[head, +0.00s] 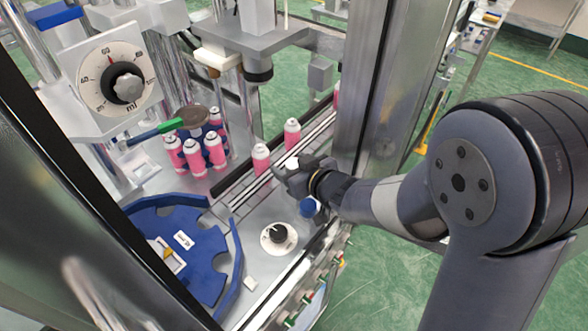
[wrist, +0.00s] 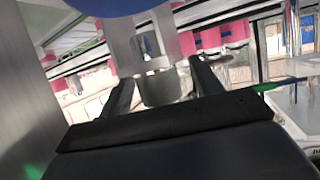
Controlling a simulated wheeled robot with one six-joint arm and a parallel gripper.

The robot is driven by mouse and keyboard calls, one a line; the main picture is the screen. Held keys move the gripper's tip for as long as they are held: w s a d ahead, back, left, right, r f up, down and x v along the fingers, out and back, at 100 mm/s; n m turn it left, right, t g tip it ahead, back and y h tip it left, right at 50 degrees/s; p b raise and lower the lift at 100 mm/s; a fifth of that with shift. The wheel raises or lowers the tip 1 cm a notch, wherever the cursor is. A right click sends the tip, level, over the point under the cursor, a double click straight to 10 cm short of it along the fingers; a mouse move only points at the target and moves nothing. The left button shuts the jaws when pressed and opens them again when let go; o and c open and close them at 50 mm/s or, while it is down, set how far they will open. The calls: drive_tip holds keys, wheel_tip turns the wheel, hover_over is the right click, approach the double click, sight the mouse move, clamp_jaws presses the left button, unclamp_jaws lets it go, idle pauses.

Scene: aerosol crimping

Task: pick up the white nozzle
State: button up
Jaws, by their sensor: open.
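A small white piece (head: 291,162), which looks like the white nozzle, shows right at my gripper's fingertips in the head view. My gripper (head: 284,173) is above the front of the machine deck, beside the conveyor, and hides what is below it. In the wrist view my gripper (wrist: 163,78) has its two dark fingers apart.
Pink cans (head: 260,158) stand along the conveyor, with several more near the crimping station (head: 195,160). A blue star wheel (head: 185,245) lies at left. A blue knob (head: 308,207) and a black dial (head: 279,234) are near my gripper. A metal post (head: 375,80) rises behind my arm.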

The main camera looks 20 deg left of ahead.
drive_tip(key=shift+w+a+f, duration=0.2)
drive_tip(key=shift+w+a, duration=0.05)
drive_tip(key=shift+a, duration=0.15)
drive_tip(key=shift+c, duration=0.2)
drive_tip(key=c, duration=1.2)
drive_tip(key=shift+r, duration=0.1)
drive_tip(key=shift+r, duration=0.55)
wheel_tip(320, 180, up, 2)
drive_tip(key=shift+r, duration=0.1)
drive_tip(key=s+d, duration=0.3)
drive_tip(key=d, duration=0.2)
drive_tip(key=s+d, duration=0.3)
drive_tip(key=d, duration=0.2)
drive_tip(key=s+d, duration=0.3)
drive_tip(key=d, duration=0.2)
drive_tip(key=shift+s+d+b, duration=0.2)
drive_tip(key=shift+s+b, duration=0.1)
drive_tip(key=shift+b, duration=0.1)
